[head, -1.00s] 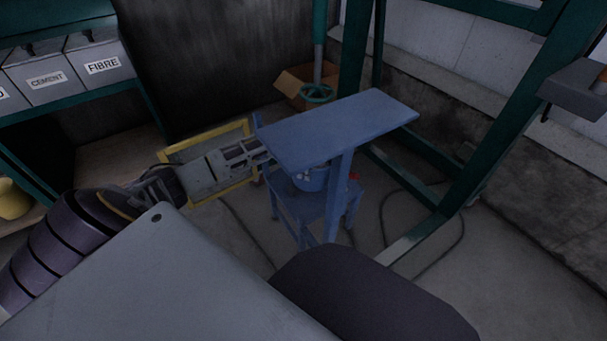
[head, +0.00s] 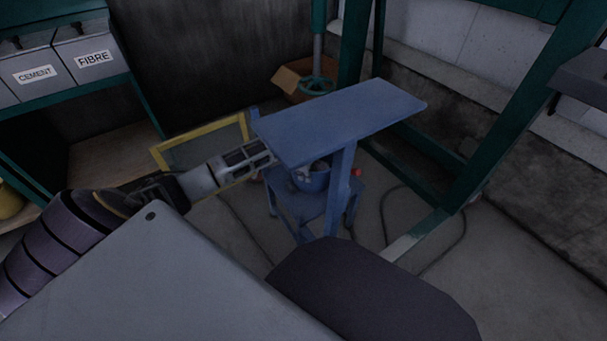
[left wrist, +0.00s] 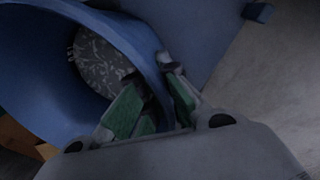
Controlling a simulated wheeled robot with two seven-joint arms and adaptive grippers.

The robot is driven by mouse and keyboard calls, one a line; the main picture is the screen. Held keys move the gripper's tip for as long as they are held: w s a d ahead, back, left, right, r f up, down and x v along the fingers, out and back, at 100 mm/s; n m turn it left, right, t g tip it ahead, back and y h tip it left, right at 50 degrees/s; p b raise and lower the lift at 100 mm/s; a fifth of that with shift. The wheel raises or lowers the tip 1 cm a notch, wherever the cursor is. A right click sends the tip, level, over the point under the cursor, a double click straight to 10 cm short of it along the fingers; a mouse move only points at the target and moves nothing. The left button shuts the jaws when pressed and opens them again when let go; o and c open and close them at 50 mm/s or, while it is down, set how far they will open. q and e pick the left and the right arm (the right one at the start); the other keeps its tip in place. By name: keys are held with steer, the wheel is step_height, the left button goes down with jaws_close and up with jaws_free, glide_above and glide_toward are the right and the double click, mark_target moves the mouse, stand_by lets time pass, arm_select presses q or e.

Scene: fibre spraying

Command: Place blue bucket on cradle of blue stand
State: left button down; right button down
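The blue stand (head: 340,120) is in the middle of the head view, with a flat top plate over a lower, legged part. The blue bucket (head: 318,181) is under the top plate, partly hidden by it. The bucket (left wrist: 38,75) fills the upper left of the left wrist view, its mouth open towards the camera and grey speckled material inside. My left gripper (left wrist: 150,85) has its green-padded fingers on either side of the bucket's rim, one inside and one outside. Its fingertips are hidden in the head view. Whether the bucket rests on the cradle cannot be told. My right gripper is not in view.
A yellow frame (head: 200,131) stands behind my left arm. A shelf with cement and fibre bins (head: 88,52) is at upper left. A cardboard box (head: 291,82) and green frame posts (head: 495,125) stand behind the stand. Hoses lie on the floor to the right.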

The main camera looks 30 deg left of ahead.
arm_select(q)
steer(key=shift+w, duration=0.1)
stand_by(0.4)
steer(key=c, duration=2)
jaws_free()
steer(key=shift+f, duration=0.1)
steer(key=o, duration=0.4)
steer(key=shift+c, duration=0.2)
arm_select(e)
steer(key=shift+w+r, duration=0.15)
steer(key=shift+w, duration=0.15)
